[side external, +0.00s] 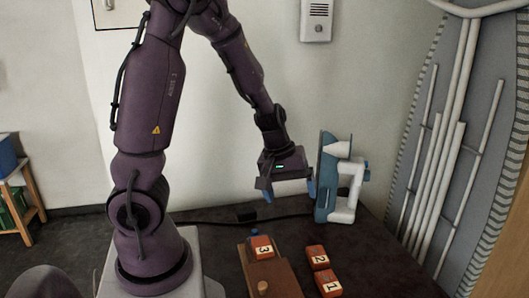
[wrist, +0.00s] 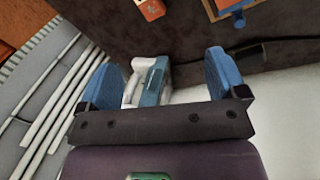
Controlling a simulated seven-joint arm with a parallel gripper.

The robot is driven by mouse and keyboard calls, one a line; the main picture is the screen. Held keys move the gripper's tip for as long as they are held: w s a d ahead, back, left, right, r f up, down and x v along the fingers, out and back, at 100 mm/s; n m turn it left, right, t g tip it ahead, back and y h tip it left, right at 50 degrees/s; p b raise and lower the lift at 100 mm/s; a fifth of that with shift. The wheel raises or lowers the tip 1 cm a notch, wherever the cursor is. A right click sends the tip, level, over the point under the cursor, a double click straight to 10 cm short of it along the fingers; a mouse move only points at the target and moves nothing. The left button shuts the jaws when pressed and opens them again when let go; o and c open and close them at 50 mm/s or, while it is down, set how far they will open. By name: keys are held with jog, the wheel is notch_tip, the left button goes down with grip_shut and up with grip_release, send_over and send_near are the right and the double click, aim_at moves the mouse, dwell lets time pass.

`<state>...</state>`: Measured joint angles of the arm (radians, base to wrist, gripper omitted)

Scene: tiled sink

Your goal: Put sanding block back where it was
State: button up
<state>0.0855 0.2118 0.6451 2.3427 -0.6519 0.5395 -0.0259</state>
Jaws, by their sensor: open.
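A blue plate with a white handle (side external: 325,190), which looks like the sanding block, stands upright on the dark table at the right. It also shows in the wrist view (wrist: 153,88), beyond and between my fingers. My gripper (side external: 288,192) is open, with blue fingertips, just left of the blue plate and above the table. Its right finger is close to the plate; I cannot tell whether they touch. In the wrist view my gripper (wrist: 162,72) has its fingers wide apart, with nothing clearly held.
A brown wooden board (side external: 270,278) bears a red block marked 3 (side external: 263,248). Red blocks marked 2 (side external: 317,257) and 1 (side external: 328,284) lie right of it. A black cable (side external: 215,221) runs along the back. The wall is behind; bare table lies at the right front.

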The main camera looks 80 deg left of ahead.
jog(key=s+d+r+m+t, duration=0.1)
jog(key=s+d+r+m, duration=0.3)
jog(key=d+r+m, duration=0.2)
jog(key=s+d+r+m+t, duration=0.1)
jog(key=s+d+r+m, duration=0.3)
jog(key=r, duration=0.6)
jog(key=d+m, duration=0.2)
jog(key=shift+s+d+m+t+y, duration=0.25)
jog(key=shift+s+m+t+y, duration=0.05)
jog(key=shift+m+t+y, duration=0.1)
